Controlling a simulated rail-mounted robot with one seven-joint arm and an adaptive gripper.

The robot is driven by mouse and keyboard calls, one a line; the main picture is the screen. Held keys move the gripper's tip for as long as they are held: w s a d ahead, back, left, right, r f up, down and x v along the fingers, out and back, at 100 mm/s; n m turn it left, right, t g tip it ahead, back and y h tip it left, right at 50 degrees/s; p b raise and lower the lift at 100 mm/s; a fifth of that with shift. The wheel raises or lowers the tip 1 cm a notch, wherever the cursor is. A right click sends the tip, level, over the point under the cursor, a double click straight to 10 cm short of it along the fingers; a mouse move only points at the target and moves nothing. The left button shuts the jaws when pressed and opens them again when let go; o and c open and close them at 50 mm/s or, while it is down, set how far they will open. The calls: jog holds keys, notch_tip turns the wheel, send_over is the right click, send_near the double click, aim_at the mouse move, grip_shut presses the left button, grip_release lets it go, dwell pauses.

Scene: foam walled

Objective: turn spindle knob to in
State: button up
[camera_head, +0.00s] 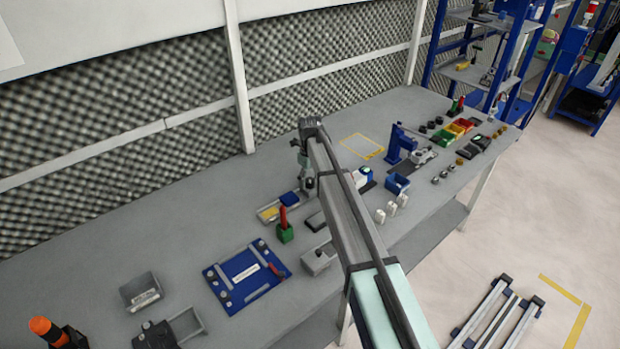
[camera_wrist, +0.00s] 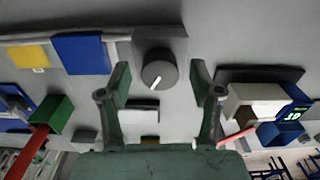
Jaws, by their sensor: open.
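The spindle knob (camera_wrist: 158,66) is a dark grey round knob with a white pointer line, set on a light grey housing (camera_wrist: 178,42) in the wrist view. Its pointer slants toward the bottom of the picture, slightly left. My gripper (camera_wrist: 160,74) is open, with one finger left and one right of the knob and a visible gap on each side. I cannot tell how far the fingertips are from the housing. In the head view my gripper (camera_head: 307,186) is low over the bench, and the knob cannot be made out there.
A green holder with a red handle (camera_head: 285,232) stands close to my gripper. A blue plate (camera_head: 245,278) lies nearer the front left, and a blue press (camera_head: 398,145) stands to the right.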

jog(key=shift+f, duration=0.15)
jog(key=c, duration=1.1)
jog(key=shift+c, duration=0.2)
jog(key=shift+n, duration=0.3)
